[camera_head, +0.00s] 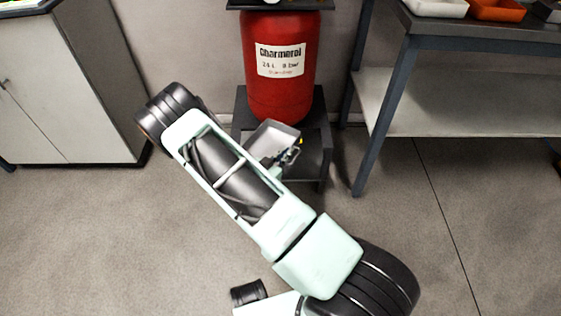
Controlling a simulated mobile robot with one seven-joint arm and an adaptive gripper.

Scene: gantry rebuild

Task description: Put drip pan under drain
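A grey metal drip pan (272,139), shallow and open on top, shows behind my arm at the front of the dark stand, below the red tank (279,94). It looks tilted in the picture, and its lower left is hidden by my arm. Part of my gripper (291,156) shows as small dark parts at the pan's right edge. It overlaps or touches the pan, but its fingertips are too small and covered to show whether they grip it. The tank's drain cannot be made out.
The tank stands on a dark stand (320,152) with open space beneath. A workbench (480,44) with trays is on the right, its leg near the stand. A light cabinet (75,90) is on the left. The floor (90,240) at front left is clear.

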